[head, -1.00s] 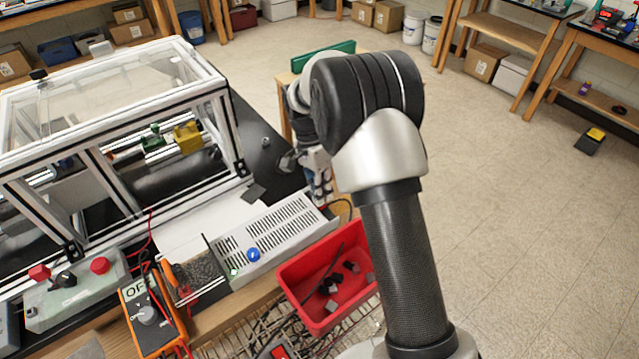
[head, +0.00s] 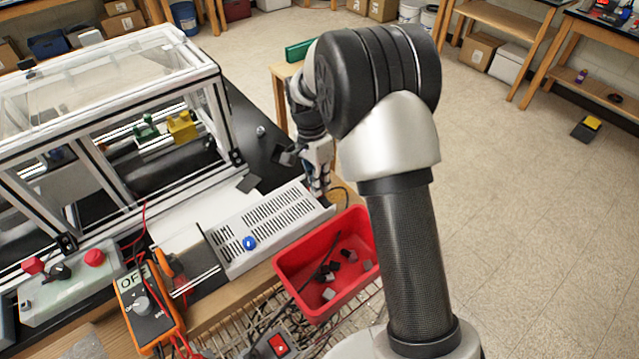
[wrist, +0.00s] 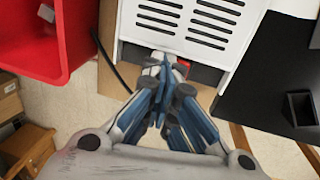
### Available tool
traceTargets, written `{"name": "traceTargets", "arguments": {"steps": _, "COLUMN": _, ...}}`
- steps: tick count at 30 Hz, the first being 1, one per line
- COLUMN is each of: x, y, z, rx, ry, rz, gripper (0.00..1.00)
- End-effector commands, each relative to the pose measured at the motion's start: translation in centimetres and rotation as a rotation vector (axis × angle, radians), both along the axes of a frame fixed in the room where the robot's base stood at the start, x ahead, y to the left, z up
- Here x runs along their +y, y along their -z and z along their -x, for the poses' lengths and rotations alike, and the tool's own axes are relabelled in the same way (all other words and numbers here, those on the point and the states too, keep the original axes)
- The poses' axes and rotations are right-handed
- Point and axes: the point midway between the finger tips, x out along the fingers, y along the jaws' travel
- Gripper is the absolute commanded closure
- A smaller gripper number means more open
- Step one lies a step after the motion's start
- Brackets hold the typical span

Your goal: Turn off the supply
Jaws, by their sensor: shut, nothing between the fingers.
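The supply (head: 265,228) is a grey slotted metal box with a blue knob (head: 249,243) on its near left end. In the wrist view the supply's white slotted top (wrist: 190,25) fills the upper middle. A small red part (wrist: 183,68), probably its switch, shows on a dark end face, partly hidden by my fingers. My gripper (wrist: 163,68) is shut and empty, with its tips right at that end face; I cannot tell whether they touch it. In the head view my gripper (head: 318,186) is at the supply's far right end, partly behind my arm.
A red bin (head: 340,290) with small dark and grey pieces stands right of the supply. An orange meter (head: 146,312) and a control box with red buttons (head: 70,285) are at left. A framed enclosure (head: 110,130) stands behind. A black cable (wrist: 108,62) runs beside the supply.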

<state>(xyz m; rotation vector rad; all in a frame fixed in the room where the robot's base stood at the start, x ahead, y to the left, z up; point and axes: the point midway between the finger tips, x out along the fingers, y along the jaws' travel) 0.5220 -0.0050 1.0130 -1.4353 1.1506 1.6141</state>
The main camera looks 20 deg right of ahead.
Motion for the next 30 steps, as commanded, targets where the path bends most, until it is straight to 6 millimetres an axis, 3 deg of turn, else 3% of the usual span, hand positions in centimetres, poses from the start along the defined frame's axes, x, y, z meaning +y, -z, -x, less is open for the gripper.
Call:
{"name": "traceTargets", "arguments": {"steps": 13, "x": 0.7, "y": 0.2, "z": -1.4, "rx": -0.001, "ry": 0.000, "rz": -0.003, "gripper": 1.00}}
{"name": "traceTargets", "arguments": {"steps": 30, "x": 0.2, "y": -0.3, "z": -0.1, "rx": 0.067, "ry": -0.002, "rz": 0.024, "gripper": 1.00}}
